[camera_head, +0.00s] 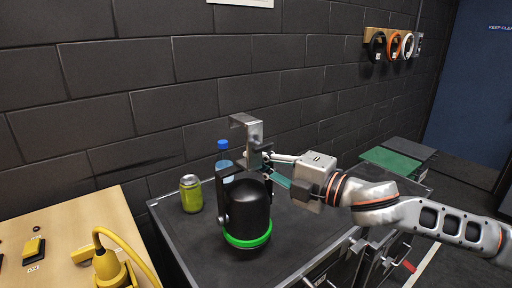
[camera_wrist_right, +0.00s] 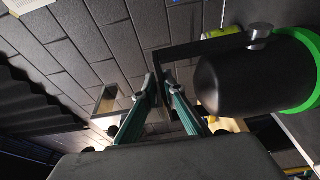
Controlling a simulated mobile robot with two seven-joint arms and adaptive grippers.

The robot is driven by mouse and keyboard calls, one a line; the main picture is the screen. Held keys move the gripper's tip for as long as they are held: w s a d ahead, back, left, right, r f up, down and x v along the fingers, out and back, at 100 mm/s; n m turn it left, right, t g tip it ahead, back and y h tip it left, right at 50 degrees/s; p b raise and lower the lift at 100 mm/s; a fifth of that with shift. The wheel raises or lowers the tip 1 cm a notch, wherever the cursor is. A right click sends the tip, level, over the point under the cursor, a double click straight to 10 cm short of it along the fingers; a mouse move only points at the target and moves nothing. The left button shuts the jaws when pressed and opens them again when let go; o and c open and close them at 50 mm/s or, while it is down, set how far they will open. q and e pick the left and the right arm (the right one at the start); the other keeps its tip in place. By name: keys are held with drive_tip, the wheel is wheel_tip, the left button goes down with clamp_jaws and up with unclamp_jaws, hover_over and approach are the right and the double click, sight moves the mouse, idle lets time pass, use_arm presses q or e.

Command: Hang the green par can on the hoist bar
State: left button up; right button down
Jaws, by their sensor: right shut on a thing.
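The green par can (camera_head: 245,207) is a black can with a green ring at its lower end, a dark yoke and a grey hook-shaped clamp (camera_head: 248,128) on top. It is upright over the black case top; I cannot tell whether it touches it. My right gripper (camera_head: 266,166) is shut on its yoke near the clamp, coming in from the right. In the right wrist view the can (camera_wrist_right: 240,82) lies to the right of my fingers (camera_wrist_right: 165,88), which close on the dark yoke bar. I cannot make out the hoist bar. My left gripper is not in view.
A green-yellow drink can (camera_head: 191,194) and a blue-capped bottle (camera_head: 223,158) stand on the black case (camera_head: 180,242), left of and behind the par can. A wooden table (camera_head: 60,235) with yellow devices is at left. A dark brick wall (camera_head: 180,95) runs behind.

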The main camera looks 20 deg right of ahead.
sight(256, 182)
drive_tip(key=shift+f+b, duration=0.65)
drive_tip(key=shift+f, duration=1.75)
drive_tip(key=c, duration=2.1)
unclamp_jaws()
drive_tip(key=shift+f, duration=0.15)
drive_tip(key=shift+c, duration=0.2)
